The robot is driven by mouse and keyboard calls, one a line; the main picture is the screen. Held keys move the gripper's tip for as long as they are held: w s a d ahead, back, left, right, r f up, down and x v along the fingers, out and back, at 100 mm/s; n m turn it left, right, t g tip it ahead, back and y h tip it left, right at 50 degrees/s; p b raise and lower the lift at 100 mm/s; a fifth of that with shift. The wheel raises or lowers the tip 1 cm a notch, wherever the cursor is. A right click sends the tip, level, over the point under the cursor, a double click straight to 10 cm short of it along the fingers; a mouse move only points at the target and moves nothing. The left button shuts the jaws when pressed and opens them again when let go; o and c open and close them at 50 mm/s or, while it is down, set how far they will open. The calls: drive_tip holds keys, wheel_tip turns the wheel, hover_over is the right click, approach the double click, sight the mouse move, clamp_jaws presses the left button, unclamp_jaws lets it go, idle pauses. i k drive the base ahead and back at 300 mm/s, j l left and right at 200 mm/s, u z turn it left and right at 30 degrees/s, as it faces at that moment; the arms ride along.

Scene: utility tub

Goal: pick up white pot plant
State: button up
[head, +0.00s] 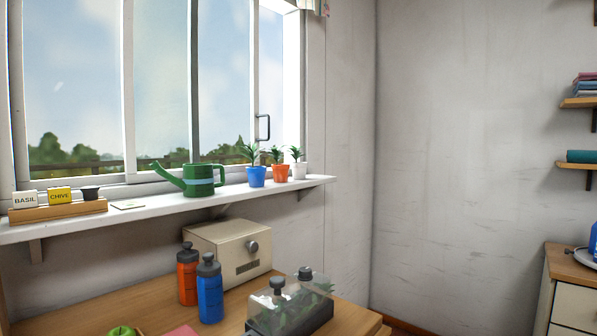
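The white pot plant (298,170) stands upright near the right end of the white windowsill shelf (130,218), with green leaves on top. An orange pot plant (279,172) stands close on its left, and a blue pot plant (256,176) stands left of that. The orange pot partly overlaps the white pot's left side in the picture. My gripper is not in view.
A green watering can (200,181) stands left of the pots. Below the shelf, a wooden table (150,300) holds a cream box (226,252), orange (187,276) and blue (209,292) bottles, and a clear-lidded tray (290,318). The wall right of the shelf is bare.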

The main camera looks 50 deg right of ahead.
sight(298, 169)
drive_tip(key=i+l, duration=0.1)
drive_tip(key=l, duration=0.45)
drive_tip(key=i+l+u, duration=0.1)
drive_tip(key=l, duration=0.4)
drive_tip(key=i+l, duration=0.1)
drive_tip(key=l, duration=0.45)
drive_tip(key=i+l+u, duration=0.1)
drive_tip(key=l, duration=0.4)
